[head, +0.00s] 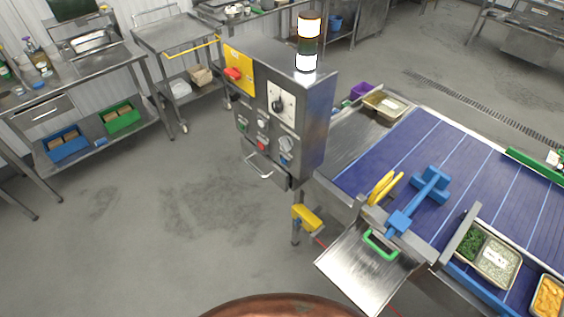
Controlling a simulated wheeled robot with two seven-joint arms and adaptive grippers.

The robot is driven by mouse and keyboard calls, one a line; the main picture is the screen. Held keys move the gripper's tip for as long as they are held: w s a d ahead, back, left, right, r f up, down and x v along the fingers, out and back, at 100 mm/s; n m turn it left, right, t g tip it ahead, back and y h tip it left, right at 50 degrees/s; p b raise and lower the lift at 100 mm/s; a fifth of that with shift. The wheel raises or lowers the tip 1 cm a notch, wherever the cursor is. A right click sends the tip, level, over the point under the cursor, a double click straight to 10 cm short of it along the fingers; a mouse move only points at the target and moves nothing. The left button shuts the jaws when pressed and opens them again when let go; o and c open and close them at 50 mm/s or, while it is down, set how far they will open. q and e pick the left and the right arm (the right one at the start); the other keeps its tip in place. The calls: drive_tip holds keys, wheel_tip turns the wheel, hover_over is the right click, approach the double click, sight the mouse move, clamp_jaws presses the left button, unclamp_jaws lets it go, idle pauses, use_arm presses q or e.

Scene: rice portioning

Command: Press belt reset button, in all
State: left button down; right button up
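A grey metal control box (316,120) stands at the left end of the blue conveyor belt (405,150). Its front carries a red switch (233,73) on a yellow plate, a black knob (279,104) on a white plate, and several small buttons below. Labels are too small to read, so I cannot tell which is the reset button. A lit white stack light (309,28) stands on top. Neither of my grippers is in view.
A yellow part (307,217) sticks out below the box. Food trays (494,258) sit along the belt's near side. The floor left of the box is clear.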

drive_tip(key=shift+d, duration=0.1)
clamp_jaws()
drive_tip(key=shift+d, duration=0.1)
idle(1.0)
